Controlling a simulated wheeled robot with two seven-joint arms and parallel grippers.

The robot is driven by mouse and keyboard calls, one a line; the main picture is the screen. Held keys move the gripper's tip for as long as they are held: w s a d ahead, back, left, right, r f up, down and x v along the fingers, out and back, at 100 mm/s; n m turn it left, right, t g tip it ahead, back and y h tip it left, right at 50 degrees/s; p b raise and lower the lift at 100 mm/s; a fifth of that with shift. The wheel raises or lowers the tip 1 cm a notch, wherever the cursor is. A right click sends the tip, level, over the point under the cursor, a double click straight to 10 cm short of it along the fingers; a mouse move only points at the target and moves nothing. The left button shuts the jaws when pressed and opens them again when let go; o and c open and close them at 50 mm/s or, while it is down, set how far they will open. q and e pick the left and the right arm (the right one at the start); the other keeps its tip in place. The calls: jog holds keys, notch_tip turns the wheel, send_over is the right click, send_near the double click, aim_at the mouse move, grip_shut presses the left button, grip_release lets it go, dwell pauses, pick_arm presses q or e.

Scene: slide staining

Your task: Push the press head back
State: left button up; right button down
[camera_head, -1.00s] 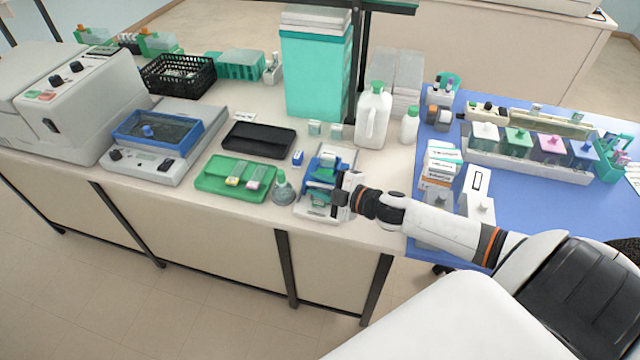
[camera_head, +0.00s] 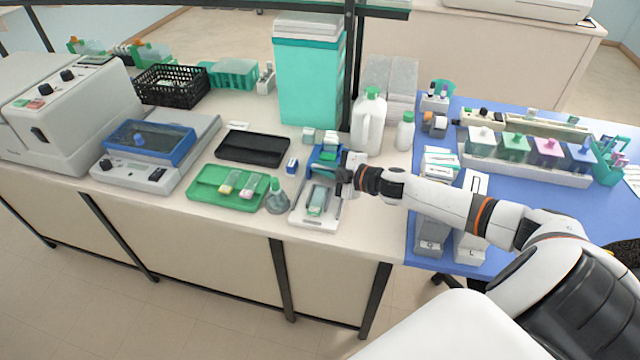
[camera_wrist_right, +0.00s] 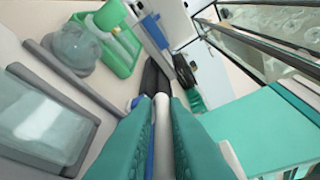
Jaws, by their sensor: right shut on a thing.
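The slide press is in the middle of the head view, near the front edge of the bench. Its blue press head (camera_head: 326,154) is at the back of its white base (camera_head: 302,217). A clear, greenish slide piece (camera_head: 317,201) lies uncovered on the front of the base; it also shows at the left of the wrist view (camera_wrist_right: 40,115). My right gripper (camera_head: 346,176) is at the right side of the press head. In the wrist view its teal fingers are shut on a white bar of the press head (camera_wrist_right: 162,125). My left gripper is out of view.
A small bottle (camera_head: 276,200) and a green tray (camera_head: 205,192) stand close left of the press. Behind it are a white jug (camera_head: 368,125) and a teal box (camera_head: 310,85). Grey boxes (camera_head: 432,232) stand to the right, below my forearm.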

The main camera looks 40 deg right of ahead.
jog(key=shift+w+d+r, duration=0.2)
jog(key=shift+d+r, duration=0.05)
jog(key=shift+r, duration=0.05)
jog(key=c, duration=1.5)
grip_release()
jog(key=shift+w+f, duration=0.1)
jog(key=shift+f, duration=0.1)
jog(key=shift+s+d, duration=0.1)
jog(key=shift+s, duration=0.15)
jog(key=v, duration=1.1)
jog(key=shift+s+r+b, duration=0.2)
jog(key=shift+b, duration=0.15)
